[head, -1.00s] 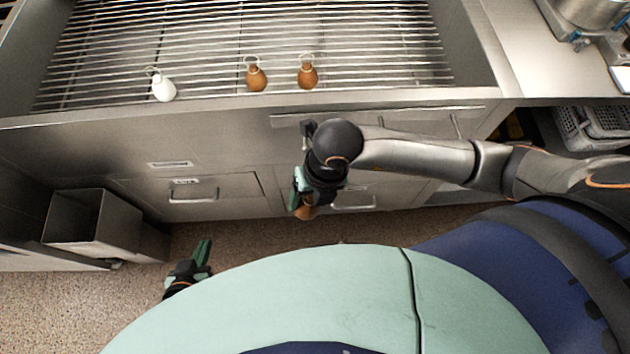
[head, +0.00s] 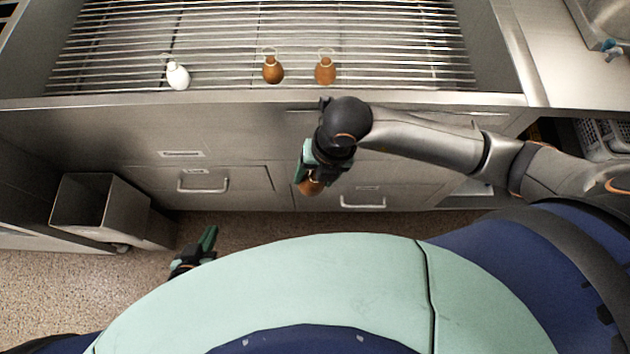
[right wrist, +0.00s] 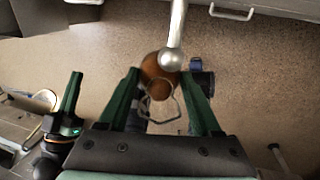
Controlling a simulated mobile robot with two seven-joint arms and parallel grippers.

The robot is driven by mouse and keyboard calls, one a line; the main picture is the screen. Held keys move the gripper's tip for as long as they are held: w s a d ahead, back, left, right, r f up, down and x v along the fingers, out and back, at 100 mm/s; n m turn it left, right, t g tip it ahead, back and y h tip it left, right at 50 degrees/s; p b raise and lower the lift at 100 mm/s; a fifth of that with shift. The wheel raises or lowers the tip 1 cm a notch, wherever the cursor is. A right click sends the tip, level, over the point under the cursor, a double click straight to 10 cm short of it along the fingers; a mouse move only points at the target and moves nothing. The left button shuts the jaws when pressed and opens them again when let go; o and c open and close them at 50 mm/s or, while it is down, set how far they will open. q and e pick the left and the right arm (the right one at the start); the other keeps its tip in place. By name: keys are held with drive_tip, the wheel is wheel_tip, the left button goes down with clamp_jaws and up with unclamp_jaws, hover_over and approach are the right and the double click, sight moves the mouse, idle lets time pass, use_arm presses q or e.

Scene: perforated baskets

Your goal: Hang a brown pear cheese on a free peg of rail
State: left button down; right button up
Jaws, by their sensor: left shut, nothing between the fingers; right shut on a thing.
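My right gripper (head: 306,170) is shut on a brown pear cheese (head: 311,187) in front of the steel cabinet. In the right wrist view the brown pear cheese (right wrist: 152,78) shows between the green fingers, with its pale wire-like loop toward the gripper. A silver peg with a ball end (right wrist: 172,58) overlaps the cheese in that view; I cannot tell whether they touch. The loop does not appear to be around the peg. The rail itself is mostly hidden under the counter edge in the head view. My left gripper (head: 207,242) is shut and empty, low at the left.
Two brown pear cheeses (head: 273,70) (head: 325,71) and a white one (head: 178,75) stand on the wire grate (head: 420,50). A steel bin (head: 100,205) stands at the left. Drawer handles (head: 203,188) project from the cabinet. A perforated basket (head: 605,140) is at the right.

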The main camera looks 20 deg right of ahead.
drive_tip(key=w+d+f+b, duration=0.1)
drive_tip(key=w+d+b, duration=0.1)
drive_tip(key=w, duration=0.5)
drive_tip(key=shift+w+b, duration=0.2)
drive_tip(key=shift+b, duration=0.3)
idle(0.3)
idle(0.5)
drive_tip(key=o, duration=1.5)
drive_tip(key=shift+o, duration=0.2)
drive_tip(key=shift+d, duration=0.1)
drive_tip(key=v, duration=1.2)
drive_tip(key=shift+r+p, duration=0.25)
drive_tip(key=shift+p, duration=0.05)
